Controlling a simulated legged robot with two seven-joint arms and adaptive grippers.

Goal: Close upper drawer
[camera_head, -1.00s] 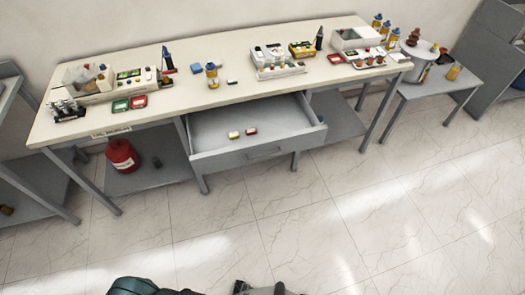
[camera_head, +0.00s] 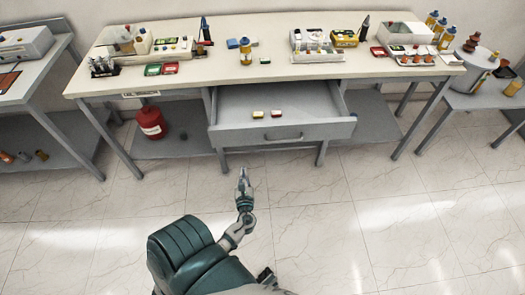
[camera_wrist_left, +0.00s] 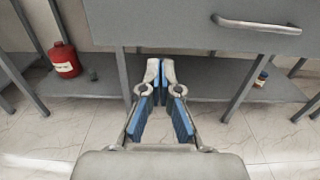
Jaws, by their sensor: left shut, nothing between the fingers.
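The upper drawer (camera_head: 240,132) is pulled out from under the long workbench (camera_head: 270,75). It is grey, with a bar handle (camera_head: 283,137) on its front, and a few small items lie inside. My left gripper (camera_head: 243,175) is shut and empty, in front of and below the drawer front, apart from it in the head view. In the left wrist view the closed fingers (camera_wrist_left: 166,65) point at the lower left part of the drawer front (camera_wrist_left: 190,25), with the handle (camera_wrist_left: 257,25) up and to the right. My right gripper is not in view.
A red canister (camera_head: 151,122) stands on the lower shelf at left. Bench legs (camera_head: 222,160) stand below the drawer. Bottles and trays cover the bench top. A side table (camera_head: 480,108) stands at right. The tiled floor in front is clear.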

